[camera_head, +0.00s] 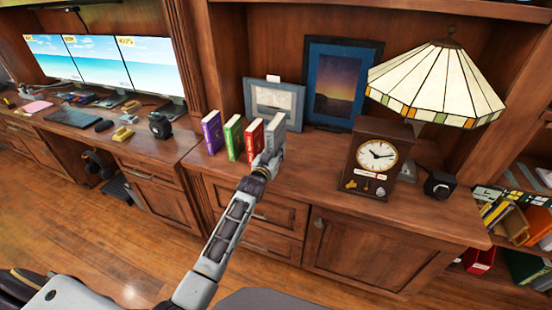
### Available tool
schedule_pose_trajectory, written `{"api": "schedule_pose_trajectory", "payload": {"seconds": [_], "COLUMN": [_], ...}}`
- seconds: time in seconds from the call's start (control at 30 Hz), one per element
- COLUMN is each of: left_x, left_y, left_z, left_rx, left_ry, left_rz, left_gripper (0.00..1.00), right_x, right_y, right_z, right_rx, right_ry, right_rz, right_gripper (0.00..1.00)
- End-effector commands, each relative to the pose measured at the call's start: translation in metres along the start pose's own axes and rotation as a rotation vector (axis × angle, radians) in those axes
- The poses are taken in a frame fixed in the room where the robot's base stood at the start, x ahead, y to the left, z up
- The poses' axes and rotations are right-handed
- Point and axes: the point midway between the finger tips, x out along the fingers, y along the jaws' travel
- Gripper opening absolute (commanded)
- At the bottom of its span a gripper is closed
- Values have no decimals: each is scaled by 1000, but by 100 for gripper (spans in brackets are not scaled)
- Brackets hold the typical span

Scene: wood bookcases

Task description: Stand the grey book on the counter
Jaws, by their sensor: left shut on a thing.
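The grey book (276,131) is upright at the right end of a short row of books on the wooden counter (318,157). My left gripper (268,161) is shut on the grey book at its lower front. The gripper hides the book's lower part, so I cannot tell whether its base touches the counter. To its left stand a red book (254,139), a green book (233,137) and a purple book (211,132), all upright. My right gripper is not in view.
A wooden clock (377,158) stands right of the books, with a stained-glass lamp (437,83) behind it and a small black object (439,185) beside it. Picture frames (275,104) stand behind the books. Counter between book and clock is clear.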

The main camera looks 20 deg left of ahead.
Motion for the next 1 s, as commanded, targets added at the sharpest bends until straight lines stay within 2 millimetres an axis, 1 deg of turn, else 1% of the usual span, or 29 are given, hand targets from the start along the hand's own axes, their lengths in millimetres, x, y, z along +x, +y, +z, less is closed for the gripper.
{"api": "schedule_pose_trajectory", "payload": {"seconds": [0.07, 0.23, 0.3, 0.4, 0.6, 0.73, 0.9, 0.93, 1.0], "left_x": [0, 0, 0, 0, 0, 0, 0, 0, 0], "left_y": [0, 0, 0, 0, 0, 0, 0, 0, 0], "left_z": [1, 17, 24, 32, 34, 34, 37, 40, 39], "left_rx": [0, 0, 0, 0, 0, 0, 0, 0, 0], "left_ry": [4, 2, 2, 4, 5, 5, 4, -1, -1], "left_rz": [0, 0, 0, 0, 0, 0, 0, 0, 0], "left_gripper": [0, 0, 0, 0, 0, 0, 0, 31, 40], "right_x": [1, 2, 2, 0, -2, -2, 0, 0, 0], "right_y": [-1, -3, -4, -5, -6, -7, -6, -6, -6], "right_z": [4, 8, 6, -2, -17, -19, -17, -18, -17], "right_rx": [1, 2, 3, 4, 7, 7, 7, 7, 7], "right_ry": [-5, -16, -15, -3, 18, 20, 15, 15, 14], "right_rz": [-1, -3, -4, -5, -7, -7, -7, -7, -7], "right_gripper": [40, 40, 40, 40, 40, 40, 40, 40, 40]}}
